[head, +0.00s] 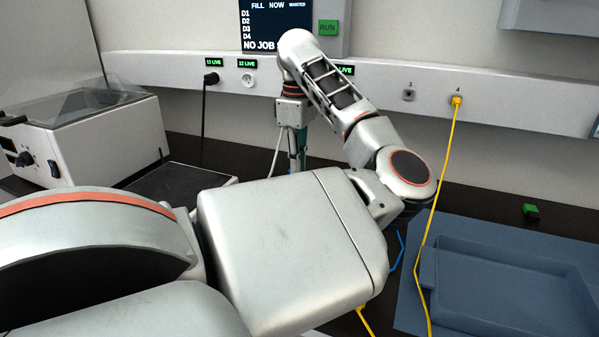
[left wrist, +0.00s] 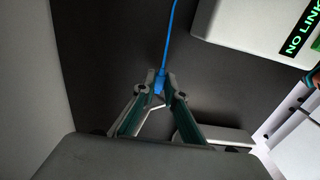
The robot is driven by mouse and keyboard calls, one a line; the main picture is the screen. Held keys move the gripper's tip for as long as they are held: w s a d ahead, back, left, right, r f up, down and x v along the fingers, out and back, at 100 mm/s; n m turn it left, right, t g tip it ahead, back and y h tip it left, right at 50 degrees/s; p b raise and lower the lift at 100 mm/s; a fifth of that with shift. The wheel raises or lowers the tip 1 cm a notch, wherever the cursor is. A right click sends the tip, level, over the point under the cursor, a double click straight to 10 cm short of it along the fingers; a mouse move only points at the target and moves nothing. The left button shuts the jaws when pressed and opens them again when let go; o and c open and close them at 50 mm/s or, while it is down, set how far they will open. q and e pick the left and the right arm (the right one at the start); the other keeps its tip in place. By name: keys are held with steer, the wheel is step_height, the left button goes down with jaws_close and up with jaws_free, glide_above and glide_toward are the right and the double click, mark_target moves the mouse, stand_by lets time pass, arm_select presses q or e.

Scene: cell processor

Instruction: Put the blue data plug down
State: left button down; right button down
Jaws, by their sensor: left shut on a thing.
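The blue data plug (left wrist: 159,84) is between the fingertips of my left gripper (left wrist: 161,88) in the left wrist view. The gripper is shut on it, and a blue cable runs from the plug to the top of that picture. Dark surface shows behind the plug; I cannot tell the gap between them. In the head view my left gripper (head: 297,152) points down in front of the wall rail, partly hidden by my arm. The plug is hidden there, but a short piece of blue cable (head: 396,250) shows beside my arm. My right gripper is not in view.
A yellow cable (head: 443,190) hangs from wall port 4, across a blue-grey tray (head: 455,245) at the right. Port 3 (head: 408,95) is empty. A white machine with a clear lid (head: 90,100) stands left. A white box marked "NO LINK" (left wrist: 245,25) is near my left gripper.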

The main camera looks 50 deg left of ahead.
arm_select(q)
steer(key=shift+f+b, duration=0.4)
steer(key=shift+f, duration=1.75)
steer(key=c, duration=2.1)
jaws_free()
step_height(320, 180, up, 12)
steer(key=shift+r+p, duration=0.2)
steer(key=shift+p, duration=1)
steer(key=shift+f, duration=0.1)
